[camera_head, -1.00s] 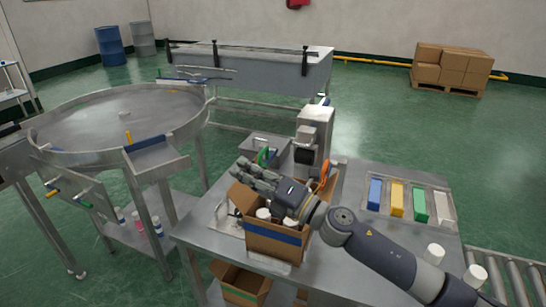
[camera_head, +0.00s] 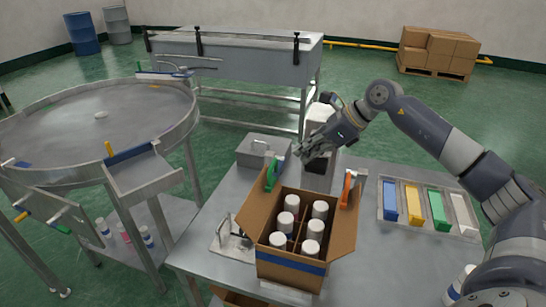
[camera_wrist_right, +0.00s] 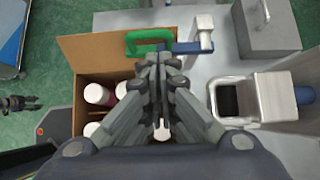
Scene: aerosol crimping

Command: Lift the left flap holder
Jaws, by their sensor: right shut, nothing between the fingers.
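The left flap holder is a green handle (camera_head: 271,175) at the back left corner of the open cardboard box (camera_head: 290,268). It also shows in the right wrist view (camera_wrist_right: 148,35), beside the box flap. My right gripper (camera_head: 303,154) is shut and empty, above and behind the box, a little right of the green handle. In the wrist view its fingers (camera_wrist_right: 163,62) are together, overlapping the area just below the green handle. An orange holder (camera_head: 348,188) stands at the box's right flap. A dark gripper-like shape, apparently my left gripper (camera_wrist_right: 20,103), shows small at the left edge.
Several white-capped cans (camera_head: 286,221) stand in the box. A grey and white machine (camera_head: 320,130) is close behind my gripper. A metal box (camera_head: 262,150) stands left of it. A tray of coloured blocks (camera_head: 430,207) lies right. A round table (camera_head: 90,120) is at left.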

